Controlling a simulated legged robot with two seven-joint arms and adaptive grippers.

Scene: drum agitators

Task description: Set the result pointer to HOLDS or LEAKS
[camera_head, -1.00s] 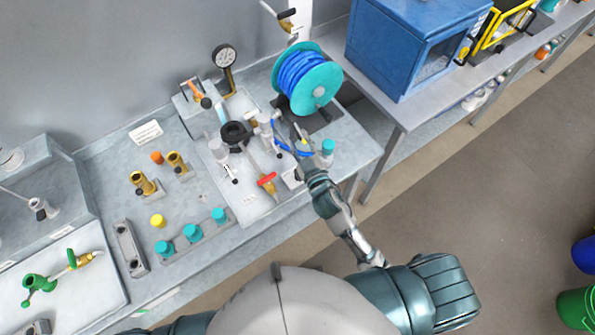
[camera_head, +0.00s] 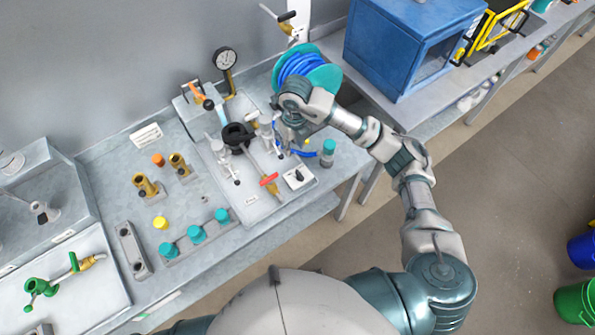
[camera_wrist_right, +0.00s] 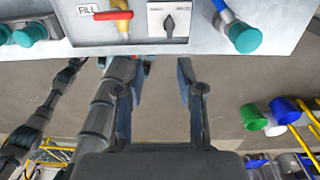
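The result pointer (camera_head: 298,178) is a dark knob on a small white plate at the front right corner of the grey tray. My left gripper is out of view.
A red-handled valve (camera_head: 269,181) stands just left of the pointer plate. A teal-capped hose end (camera_head: 328,150) stands to its right. The blue hose reel (camera_head: 320,72) is behind my right wrist. A black clamp ring (camera_head: 236,136) and a gauge (camera_head: 225,59) stand farther left.

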